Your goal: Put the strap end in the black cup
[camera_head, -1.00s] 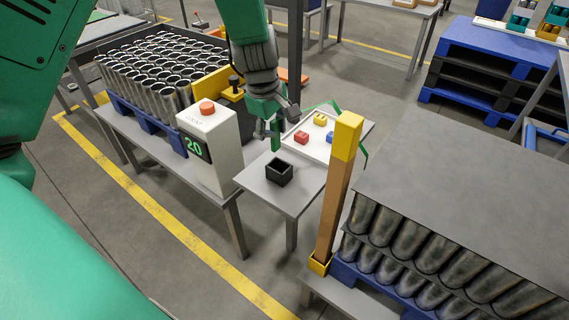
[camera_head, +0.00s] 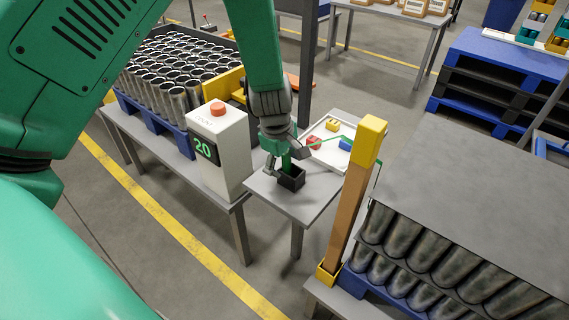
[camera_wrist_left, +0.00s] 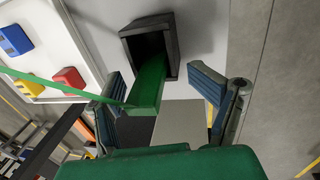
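The black cup (camera_head: 293,181) stands on the small grey table; in the left wrist view the square black cup (camera_wrist_left: 170,28) shows its open mouth. The green strap end (camera_wrist_left: 151,92) reaches into the cup mouth at a tilt. Its thin green band runs off to the left, and in the head view the strap (camera_head: 325,139) crosses above the tray. My left gripper (camera_head: 286,164) is just over the cup. In the left wrist view its fingers (camera_wrist_left: 155,80) are spread on both sides of the strap end, with gaps. How deep the strap end sits is hidden. My right gripper is out of view.
A white tray (camera_head: 327,159) with red, yellow and blue blocks lies behind the cup. A white box (camera_head: 219,150) with a red button and a "20" display stands to the left. A yellow-topped post (camera_head: 352,200) stands close on the right. Metal cans fill racks on both sides.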

